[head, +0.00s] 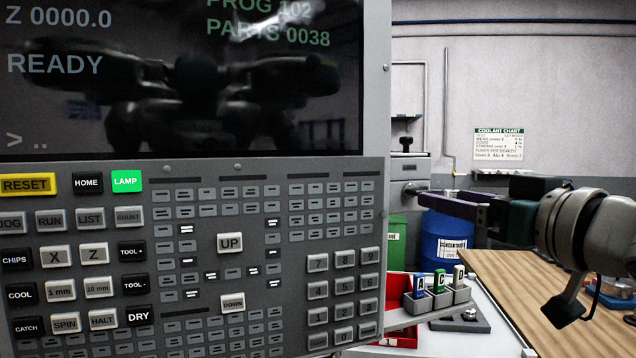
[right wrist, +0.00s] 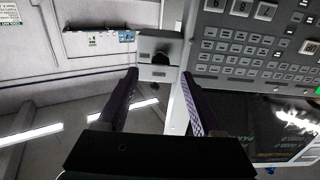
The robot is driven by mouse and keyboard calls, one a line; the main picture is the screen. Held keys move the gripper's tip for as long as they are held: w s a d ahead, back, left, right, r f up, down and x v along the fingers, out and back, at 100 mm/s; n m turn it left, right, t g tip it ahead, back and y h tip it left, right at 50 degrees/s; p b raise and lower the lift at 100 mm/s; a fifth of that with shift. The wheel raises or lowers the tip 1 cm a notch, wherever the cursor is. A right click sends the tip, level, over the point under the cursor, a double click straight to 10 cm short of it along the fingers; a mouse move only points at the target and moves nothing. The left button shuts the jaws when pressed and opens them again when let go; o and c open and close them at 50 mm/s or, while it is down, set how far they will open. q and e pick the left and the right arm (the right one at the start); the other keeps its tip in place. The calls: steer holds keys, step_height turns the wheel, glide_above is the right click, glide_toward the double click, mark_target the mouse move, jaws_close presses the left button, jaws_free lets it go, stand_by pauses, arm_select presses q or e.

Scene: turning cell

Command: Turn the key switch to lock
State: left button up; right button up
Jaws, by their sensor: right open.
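The key switch is most likely the grey box (head: 408,168) with a black knob or key (head: 406,143) at the right edge of the control panel; its markings are too small to read. In the right wrist view the box (right wrist: 157,73) and its black key (right wrist: 161,58) show between and beyond my fingertips. My right gripper (head: 412,190) has purple fingers and comes in from the right, in front of the box's lower part. It also shows in the right wrist view (right wrist: 160,74), open and empty, apart from the key. My left gripper is not in view.
The control panel (head: 230,190) with its screen fills the left. Below my right arm are a red bin (head: 394,300), a grey holder (head: 440,298) with lettered tags, a blue drum (head: 446,240) and a wooden table (head: 540,290).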

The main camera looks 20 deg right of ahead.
mark_target(415, 190)
steer(key=w+p, duration=0.1)
steer(key=w, duration=0.4)
steer(key=shift+w, duration=0.35)
jaws_close()
stand_by(0.3)
